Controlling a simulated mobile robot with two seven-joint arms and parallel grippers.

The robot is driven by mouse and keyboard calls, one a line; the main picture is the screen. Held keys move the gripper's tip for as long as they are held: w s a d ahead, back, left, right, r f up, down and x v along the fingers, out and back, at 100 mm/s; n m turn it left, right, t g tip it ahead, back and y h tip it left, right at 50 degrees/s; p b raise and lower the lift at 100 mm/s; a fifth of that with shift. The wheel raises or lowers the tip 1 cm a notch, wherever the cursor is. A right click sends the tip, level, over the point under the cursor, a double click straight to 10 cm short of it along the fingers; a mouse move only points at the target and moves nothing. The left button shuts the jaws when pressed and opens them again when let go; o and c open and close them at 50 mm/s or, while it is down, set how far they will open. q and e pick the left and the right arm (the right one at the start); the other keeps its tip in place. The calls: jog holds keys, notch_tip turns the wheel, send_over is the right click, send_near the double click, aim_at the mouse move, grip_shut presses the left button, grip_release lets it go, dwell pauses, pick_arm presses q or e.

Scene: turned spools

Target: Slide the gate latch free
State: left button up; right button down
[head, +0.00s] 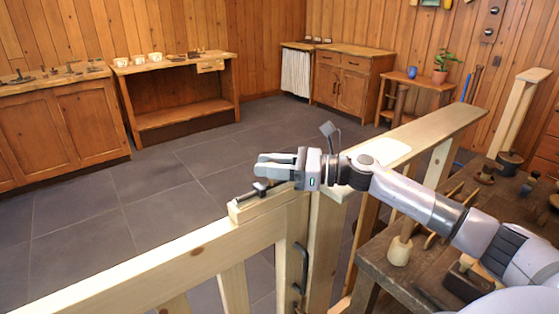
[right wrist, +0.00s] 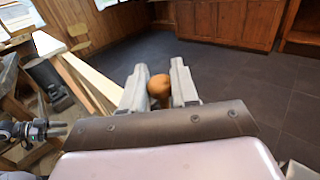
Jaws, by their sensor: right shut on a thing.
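The gate (head: 160,262) is pale wood, its top rail running from lower left up to a post (head: 326,240). The gate latch (head: 262,190) is a dark bolt on a wooden block at the rail's end near the post. My right gripper (head: 268,165) reaches in from the right over the latch. In the right wrist view its two fingers (right wrist: 160,78) are shut on a round brown knob (right wrist: 160,86), which looks like the latch's knob. The fingers hide the knob in the head view.
A dark handle (head: 302,266) is on the gate below the latch. A workbench (head: 390,255) with turned pieces stands at the right, under my arm. Cabinets and a shelf table (head: 180,100) line the back. The tiled floor (head: 190,165) beyond the gate is clear.

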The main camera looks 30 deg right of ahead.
jog(key=shift+a+r, duration=0.15)
jog(key=shift+r, duration=0.05)
jog(key=c, duration=1.1)
grip_release()
jog(key=shift+s, duration=0.1)
jog(key=shift+c, duration=0.2)
jog(key=shift+o, duration=0.8)
jog(key=shift+a, duration=0.15)
jog(key=shift+s+d+f, duration=0.1)
jog(key=shift+d+f, duration=0.05)
jog(key=shift+d, duration=0.15)
jog(key=b+v, duration=0.2)
jog(key=v, duration=0.4)
jog(key=shift+s+d, duration=0.2)
jog(key=shift+s, duration=0.05)
